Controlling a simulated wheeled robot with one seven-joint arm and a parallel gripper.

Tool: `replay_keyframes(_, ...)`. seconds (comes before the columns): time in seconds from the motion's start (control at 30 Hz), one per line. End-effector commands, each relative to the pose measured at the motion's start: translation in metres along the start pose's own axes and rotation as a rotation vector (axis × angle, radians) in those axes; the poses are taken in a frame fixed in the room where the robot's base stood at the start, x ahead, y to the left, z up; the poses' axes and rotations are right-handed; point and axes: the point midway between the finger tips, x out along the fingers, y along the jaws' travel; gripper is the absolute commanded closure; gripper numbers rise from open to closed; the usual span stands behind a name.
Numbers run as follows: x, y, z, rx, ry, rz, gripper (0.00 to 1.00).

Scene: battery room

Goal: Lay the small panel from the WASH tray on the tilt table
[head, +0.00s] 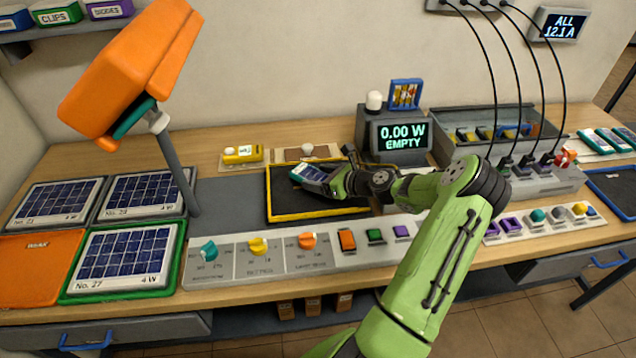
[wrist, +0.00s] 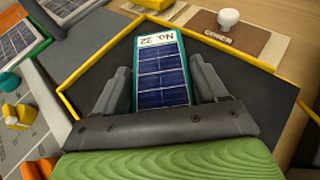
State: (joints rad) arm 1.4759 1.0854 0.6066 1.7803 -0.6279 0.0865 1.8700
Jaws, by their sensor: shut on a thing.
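The small panel (wrist: 163,84), labelled No. 22, has dark blue cells and a teal frame. My gripper (wrist: 160,72) is shut on it, with one finger along each long side. In the head view the small panel (head: 311,173) is over the dark tilt table (head: 283,200) with its yellow rim. The tilt table also fills much of the wrist view (wrist: 90,95). I cannot tell whether the panel touches its surface. The panel's near end is hidden by my gripper. An empty orange tray (head: 38,272) is at the far left; its label is too small to read surely.
Larger panels lie in trays at left, including No. 27 (head: 125,255). An orange lamp (head: 130,70) stands over the left side. A control strip (head: 270,257) with knobs runs along the front. The meter (head: 402,136) behind reads 0.00 W EMPTY.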

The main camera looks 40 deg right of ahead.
Motion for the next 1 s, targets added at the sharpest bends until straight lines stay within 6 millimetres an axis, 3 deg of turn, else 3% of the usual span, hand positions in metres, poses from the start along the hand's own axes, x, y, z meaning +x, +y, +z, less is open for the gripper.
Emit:
replay_keyframes(0.07, 0.005, 0.0, -0.012, 0.002, -0.001, 0.0, 0.64)
replay_keyframes(0.37, 0.006, 0.0, -0.014, -0.001, -0.001, 0.0, 0.64)
replay_keyframes(0.4, 0.006, 0.0, -0.014, -0.001, 0.0, 0.0, 0.23)
replay_keyframes(0.53, 0.005, 0.0, -0.014, 0.0, 0.0, 0.0, 0.03)
replay_keyframes(0.87, 0.003, 0.0, -0.011, 0.0, 0.001, -0.001, 0.02)
replay_keyframes(1.0, -0.025, -0.001, -0.01, 0.002, 0.002, -0.004, 0.02)
